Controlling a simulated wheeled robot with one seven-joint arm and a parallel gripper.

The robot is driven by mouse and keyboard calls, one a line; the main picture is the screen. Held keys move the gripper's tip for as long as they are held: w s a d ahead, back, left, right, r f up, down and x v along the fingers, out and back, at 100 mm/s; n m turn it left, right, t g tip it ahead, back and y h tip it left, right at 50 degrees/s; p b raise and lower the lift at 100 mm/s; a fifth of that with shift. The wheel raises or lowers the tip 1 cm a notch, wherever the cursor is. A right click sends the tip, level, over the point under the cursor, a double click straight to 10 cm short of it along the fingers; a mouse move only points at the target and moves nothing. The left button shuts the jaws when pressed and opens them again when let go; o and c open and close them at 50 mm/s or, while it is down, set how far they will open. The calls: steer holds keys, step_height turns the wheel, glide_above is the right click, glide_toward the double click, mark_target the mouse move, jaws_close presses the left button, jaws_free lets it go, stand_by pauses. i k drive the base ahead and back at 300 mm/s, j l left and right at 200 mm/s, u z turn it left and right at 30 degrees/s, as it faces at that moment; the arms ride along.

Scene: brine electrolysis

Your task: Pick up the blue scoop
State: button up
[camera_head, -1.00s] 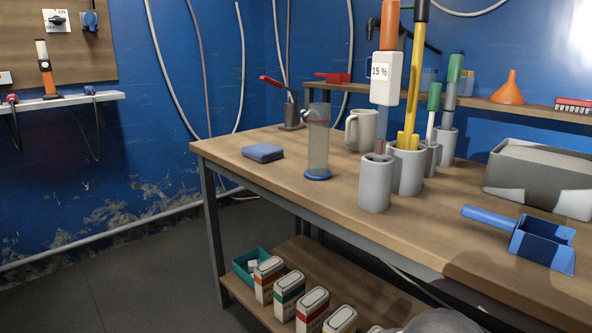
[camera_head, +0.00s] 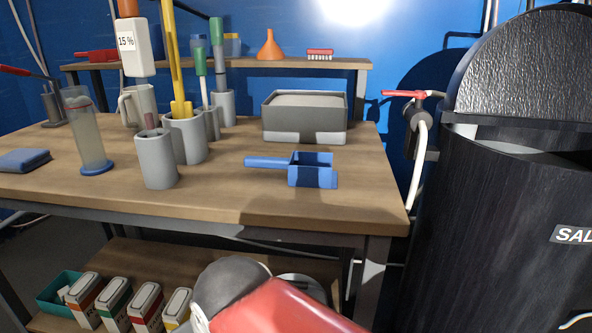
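The blue scoop (camera_head: 312,170) lies on the wooden workbench (camera_head: 240,205), right of the middle of its top. Its handle points left and its square, open-topped pan is on the right. Nothing touches or covers it. My red and grey arm shows at the bottom centre, below the bench top and in front of the lower shelf. My gripper is outside the view.
A grey box (camera_head: 304,117) stands behind the scoop. Grey cups (camera_head: 157,160) with tools and a clear cylinder (camera_head: 85,130) stand left. A black barrel (camera_head: 490,220) labelled SAL stands right of the bench. The bench's front right is clear.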

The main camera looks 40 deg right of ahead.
mark_target(308, 169)
steer(key=z, duration=1.4)
